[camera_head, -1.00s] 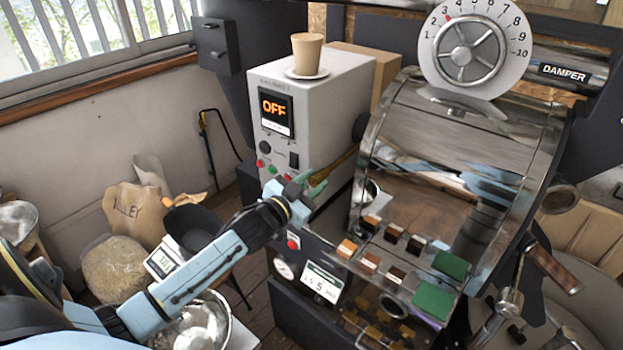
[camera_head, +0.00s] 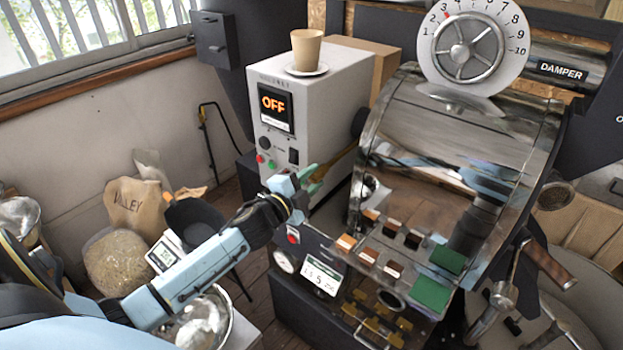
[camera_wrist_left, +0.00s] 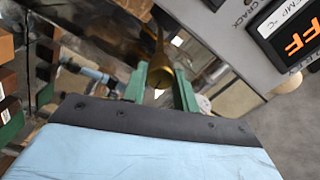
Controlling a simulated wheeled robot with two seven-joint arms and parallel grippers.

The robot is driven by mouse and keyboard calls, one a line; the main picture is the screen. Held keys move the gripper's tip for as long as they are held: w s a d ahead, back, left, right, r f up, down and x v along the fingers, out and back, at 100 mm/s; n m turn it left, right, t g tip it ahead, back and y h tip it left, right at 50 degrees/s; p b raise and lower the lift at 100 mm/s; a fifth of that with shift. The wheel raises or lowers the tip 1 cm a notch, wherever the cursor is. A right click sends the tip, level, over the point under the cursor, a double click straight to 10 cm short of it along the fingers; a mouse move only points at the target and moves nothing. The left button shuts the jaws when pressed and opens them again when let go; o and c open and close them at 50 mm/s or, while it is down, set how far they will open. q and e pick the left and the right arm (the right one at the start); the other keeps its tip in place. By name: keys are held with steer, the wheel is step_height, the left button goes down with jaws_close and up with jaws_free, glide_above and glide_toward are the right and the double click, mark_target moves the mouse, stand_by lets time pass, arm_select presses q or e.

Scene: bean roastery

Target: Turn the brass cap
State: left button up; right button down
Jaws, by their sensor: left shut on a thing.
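The brass cap (camera_wrist_left: 162,76) is a yellow-brass piece with a rounded end and a narrower stem, between the green fingers in the left wrist view. In the head view its brass stem (camera_head: 340,163) shows beside the front of the roaster drum. My left gripper (camera_head: 313,181) reaches in from the left and is shut on the cap; its fingers (camera_wrist_left: 160,86) lie on either side of it. The fingers hide part of the cap in the head view, so its turn angle cannot be read there. My right gripper is not in view.
The shiny roaster drum (camera_head: 440,140) stands close to the right of my gripper. A grey control box (camera_head: 330,100) reading OFF stands behind, with a paper cup (camera_head: 306,50) on top. Bean sample blocks (camera_head: 368,257) and a numbered card (camera_head: 322,276) sit below, near the gripper.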

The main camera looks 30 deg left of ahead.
arm_select(q)
steer(key=shift+m, duration=0.5)
steer(key=o, duration=1)
steer(key=s, duration=0.4)
steer(key=s+b, duration=0.1)
steer(key=s, duration=0.4)
steer(key=s+a, duration=0.1)
steer(key=s, duration=0.3)
steer(key=shift+s, duration=0.2)
